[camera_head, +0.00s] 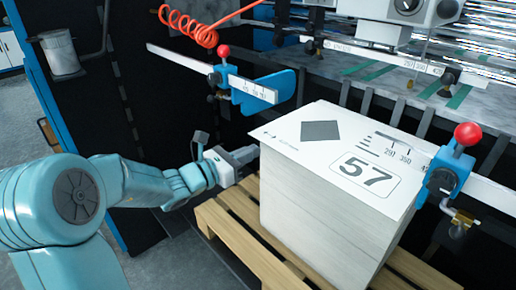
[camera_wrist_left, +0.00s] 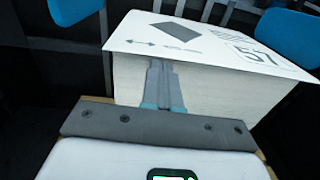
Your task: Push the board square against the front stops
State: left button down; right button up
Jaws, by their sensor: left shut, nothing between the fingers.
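The board (camera_head: 345,150) is a white sheet with a grey diamond and the number 57, lying on top of a tall stack (camera_head: 310,205) of sheets. It also shows in the left wrist view (camera_wrist_left: 215,40), where its near edge juts out slightly over the stack. My left gripper (camera_head: 248,154) is shut and empty at the stack's left side, close to the board's left edge. In the left wrist view its closed fingers (camera_wrist_left: 160,75) point at the stack's side just under the board; whether they touch cannot be told. My right gripper is not in view.
The stack stands on a wooden pallet (camera_head: 238,232). Blue clamps with red knobs, one at upper left (camera_head: 240,85) and one at right (camera_head: 450,168), sit on a ruled bar by the board. Dark upright bars (camera_head: 345,93) stand behind it. A red coiled hose (camera_head: 190,25) hangs above.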

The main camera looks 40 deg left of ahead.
aim_at(279, 140)
pick_arm(q)
jog(key=shift+w+d, duration=0.2)
jog(key=shift+w, duration=1.05)
jog(key=shift+w+d+f+b, duration=0.15)
jog(key=shift+w+b, duration=0.1)
jog(key=shift+w, duration=0.35)
jog(key=shift+w+d+r+b, duration=0.1)
jog(key=shift+w+b, duration=0.1)
jog(key=shift+w, duration=0.4)
jog(key=shift+a, duration=0.1)
